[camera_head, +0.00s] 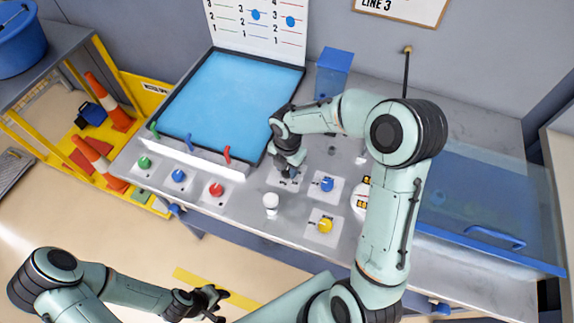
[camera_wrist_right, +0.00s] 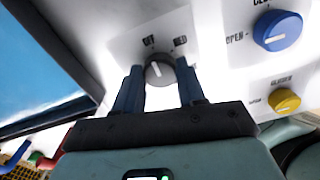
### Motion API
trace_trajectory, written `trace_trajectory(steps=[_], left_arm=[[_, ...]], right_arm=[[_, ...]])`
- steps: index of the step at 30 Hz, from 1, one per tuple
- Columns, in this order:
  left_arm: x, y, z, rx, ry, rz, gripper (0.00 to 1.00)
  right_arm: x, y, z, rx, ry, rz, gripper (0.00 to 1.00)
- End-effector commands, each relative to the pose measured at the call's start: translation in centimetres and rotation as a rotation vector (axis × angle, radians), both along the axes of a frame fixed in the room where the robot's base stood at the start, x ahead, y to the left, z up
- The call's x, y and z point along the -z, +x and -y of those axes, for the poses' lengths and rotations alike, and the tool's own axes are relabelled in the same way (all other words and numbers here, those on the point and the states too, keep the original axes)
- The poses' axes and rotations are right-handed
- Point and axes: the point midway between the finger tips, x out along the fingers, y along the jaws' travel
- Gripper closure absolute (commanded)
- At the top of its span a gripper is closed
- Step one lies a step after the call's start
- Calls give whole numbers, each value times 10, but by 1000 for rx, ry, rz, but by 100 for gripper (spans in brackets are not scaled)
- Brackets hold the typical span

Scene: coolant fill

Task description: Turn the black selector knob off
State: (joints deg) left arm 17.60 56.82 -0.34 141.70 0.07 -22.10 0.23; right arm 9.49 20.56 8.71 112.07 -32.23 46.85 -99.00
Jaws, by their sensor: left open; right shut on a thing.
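The black selector knob (camera_wrist_right: 159,70) sits on a white plate (camera_wrist_right: 122,45) in the right wrist view. It has a light pointer mark, and small labels are printed at the upper left and upper right of it. I cannot tell surely which label the mark points at. My right gripper (camera_wrist_right: 161,88) has its two blue fingers on either side of the knob and is shut on it. In the head view, my right gripper (camera_head: 290,172) reaches down onto the plate and mostly hides the knob. My left gripper (camera_head: 214,297) is open and empty, low in front of the bench.
A blue knob (camera_head: 327,184) and a yellow knob (camera_head: 325,226) stand close right of the black one. A white cylinder (camera_head: 271,200) stands in front. Green, blue and red buttons (camera_head: 216,190) lie to the left, before the blue tank (camera_head: 235,95).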

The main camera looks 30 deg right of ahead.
Motion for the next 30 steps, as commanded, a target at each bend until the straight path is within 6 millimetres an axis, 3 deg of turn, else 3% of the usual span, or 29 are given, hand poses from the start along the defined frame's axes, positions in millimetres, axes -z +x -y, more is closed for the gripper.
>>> trace_trajectory(steps=[15, 16, 18, 30], left_arm=[[-1, 1, 0, 0, 0, 1, 57], [-1, 1, 0, 0, 0, 1, 57], [-1, 1, 0, 0, 0, 1, 57], [-2, 2, 0, 0, 0, 2, 57]], right_arm=[[-1, 1, 0, -24, -1, 5, 91], [-1, 1, 0, -24, -1, 5, 57], [-1, 1, 0, -23, -1, 5, 35], [-7, 1, 0, -20, -1, 3, 35]])
